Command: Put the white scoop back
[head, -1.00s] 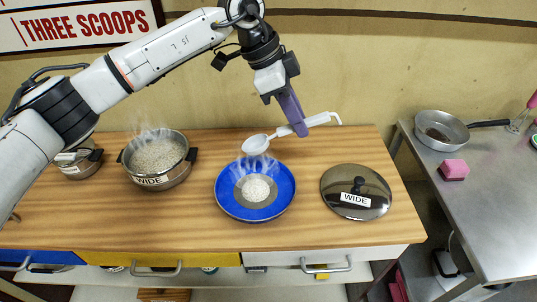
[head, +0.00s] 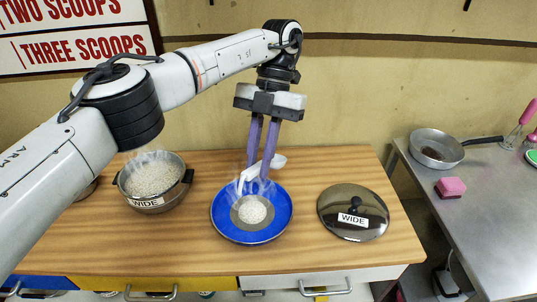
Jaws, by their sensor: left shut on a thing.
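My left gripper (head: 258,177) points down over the back part of the blue plate, with its purple fingers shut on the white scoop (head: 278,161). The scoop's bowl shows to the right of the fingers and its handle reaches down to the left over the plate. The fingers hide the middle of the scoop. The blue plate (head: 222,222) stands on the wooden counter with a small heap of steaming white rice (head: 252,211) in its middle. My right gripper is out of view.
A steaming pot of rice marked WIDE (head: 147,203) stands left of the plate. A glass lid marked WIDE (head: 353,222) lies on the right. A pan (head: 437,148) and pink sponge (head: 450,187) are on the metal table (head: 480,225). Wall signs (head: 80,49) hang upper left.

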